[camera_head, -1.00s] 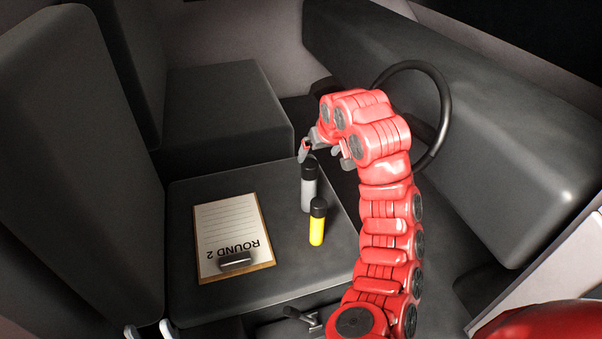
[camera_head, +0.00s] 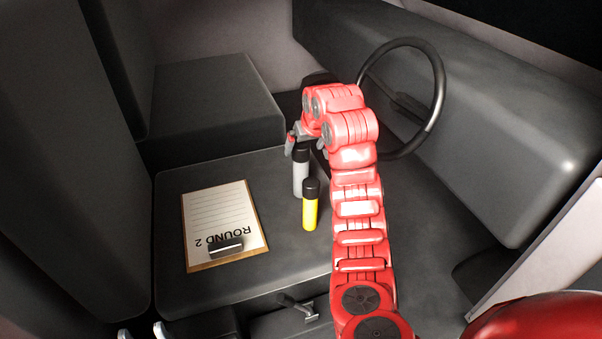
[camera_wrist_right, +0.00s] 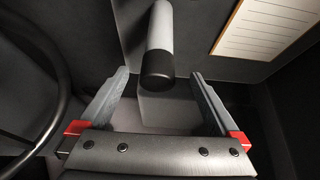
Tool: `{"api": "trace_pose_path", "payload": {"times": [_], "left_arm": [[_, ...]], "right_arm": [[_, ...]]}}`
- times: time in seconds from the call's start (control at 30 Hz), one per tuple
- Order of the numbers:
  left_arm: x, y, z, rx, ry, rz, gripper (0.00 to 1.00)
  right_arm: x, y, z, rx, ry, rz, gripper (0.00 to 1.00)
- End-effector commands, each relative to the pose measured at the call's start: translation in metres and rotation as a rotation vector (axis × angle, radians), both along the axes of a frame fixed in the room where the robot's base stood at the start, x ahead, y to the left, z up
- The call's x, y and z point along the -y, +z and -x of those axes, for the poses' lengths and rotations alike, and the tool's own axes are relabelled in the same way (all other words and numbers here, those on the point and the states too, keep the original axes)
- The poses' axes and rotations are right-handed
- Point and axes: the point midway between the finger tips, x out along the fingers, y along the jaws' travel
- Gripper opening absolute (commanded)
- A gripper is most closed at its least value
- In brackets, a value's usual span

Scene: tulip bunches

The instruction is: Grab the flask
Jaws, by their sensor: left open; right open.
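A grey cylindrical flask with a black cap (camera_head: 300,178) stands upright on the dark seat. It also shows in the right wrist view (camera_wrist_right: 160,28), its cap lying between the two fingertips in the picture. My right gripper (camera_head: 306,145) is open at the top of the flask, a finger to either side of the cap. The right wrist view shows the open fingers (camera_wrist_right: 159,75) apart from the cap. A yellow cylinder with a black cap (camera_head: 310,211) stands just in front of the flask. Only the fingertips of my left gripper (camera_head: 142,331) show at the bottom edge, spread apart.
A clipboard marked "ROUND 2" (camera_head: 222,220) lies on the seat left of the flask; its paper also shows in the right wrist view (camera_wrist_right: 270,28). A black steering wheel (camera_head: 437,115) is behind and right of my right arm. Seat backs (camera_head: 65,160) rise at left.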

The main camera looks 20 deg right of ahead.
Motion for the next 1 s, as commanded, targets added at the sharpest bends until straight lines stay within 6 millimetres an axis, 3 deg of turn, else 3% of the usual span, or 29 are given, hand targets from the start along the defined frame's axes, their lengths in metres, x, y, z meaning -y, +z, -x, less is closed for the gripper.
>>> {"api": "trace_pose_path", "payload": {"times": [0.27,0.5,0.73,1.0], "left_arm": [[0.0,0.016,0.0,0.0,0.0,0.0,0.5],[0.0,0.052,0.0,0.0,0.0,0.0,0.5],[0.0,0.058,0.0,0.0,0.0,0.0,0.5],[0.0,0.057,0.0,0.0,0.0,0.0,0.5]], "right_arm": [[-0.001,-0.021,-0.013,0.0,0.0,-0.001,0.98],[0.001,-0.044,-0.024,-0.007,0.0,0.0,0.98],[0.0,-0.066,-0.035,-0.003,0.0,-0.001,0.98],[0.0,-0.068,-0.036,0.0,0.0,0.0,0.97]]}}
